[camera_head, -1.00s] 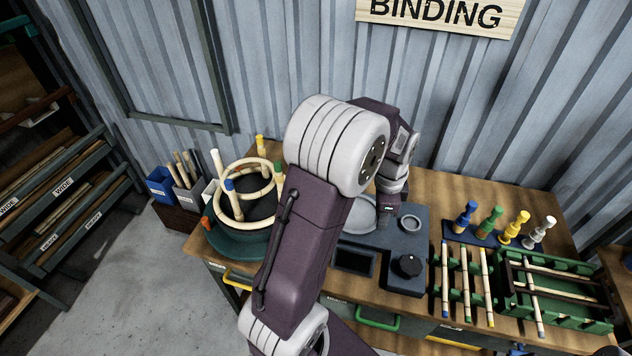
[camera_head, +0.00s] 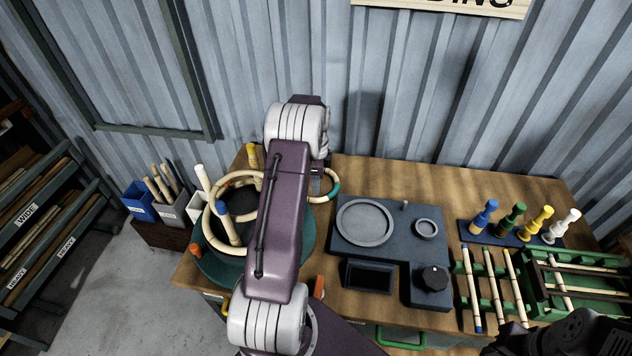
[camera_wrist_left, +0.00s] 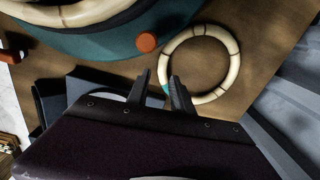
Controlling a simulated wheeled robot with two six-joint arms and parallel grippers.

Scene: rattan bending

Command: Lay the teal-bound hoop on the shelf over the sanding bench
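The teal-bound hoop (camera_head: 327,186) is a small pale cane ring, partly hidden behind my left arm in the head view. It appears to lie on the wooden bench, right of the round teal-based former. The left wrist view shows the hoop (camera_wrist_left: 233,62) nearly whole, with its teal binding at the near left edge. My left gripper (camera_wrist_left: 163,88) is open, its fingers apart on either side of the teal binding; I cannot tell whether they touch it. In the head view the left gripper (camera_head: 319,181) is beside the hoop. No shelf or sanding bench can be made out.
The teal-based former (camera_head: 212,268) holds a larger ring and pegs. A dark machine block (camera_head: 385,235) stands right of the hoop. A corrugated wall (camera_head: 420,90) rises behind the bench.

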